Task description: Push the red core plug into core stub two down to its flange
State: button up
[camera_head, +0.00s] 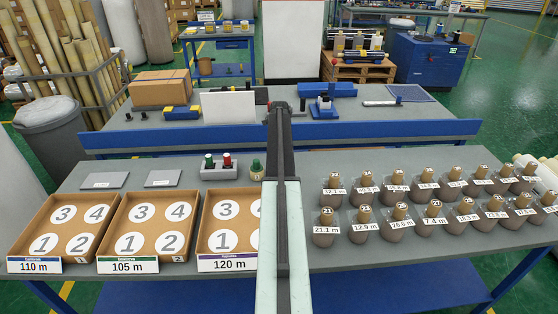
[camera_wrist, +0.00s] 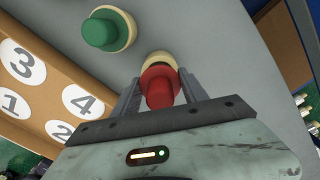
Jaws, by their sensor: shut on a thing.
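In the wrist view my gripper (camera_wrist: 159,79) is shut on the red core plug (camera_wrist: 160,92), with a finger on each side. A cream core stub (camera_wrist: 155,59) shows just beyond the plug, with a dark band between them. I cannot tell whether the plug's tip is inside the stub or how far. To the left, another stub has a green plug (camera_wrist: 99,33) in it; the head view shows this green-topped stub (camera_head: 256,169) just left of my arm. In the head view my arm hides the held plug, its stub and my gripper's fingers.
A grey holder (camera_head: 211,174) with a green and a red plug (camera_head: 227,159) stands left of my arm. Cardboard trays (camera_head: 148,261) with numbered circles line the front left. Several labelled wrapped rolls (camera_head: 396,225) stand in two rows on the right. A blue rail (camera_head: 390,132) runs behind.

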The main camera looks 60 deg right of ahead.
jog(key=shift+f+b, duration=0.6)
jog(key=shift+f, duration=0.15)
jog(key=o, duration=1.4)
jog(key=shift+r, duration=0.1)
notch_tip(320, 180, up, 8)
jog(key=p, duration=0.8)
jog(key=shift+f, duration=0.2)
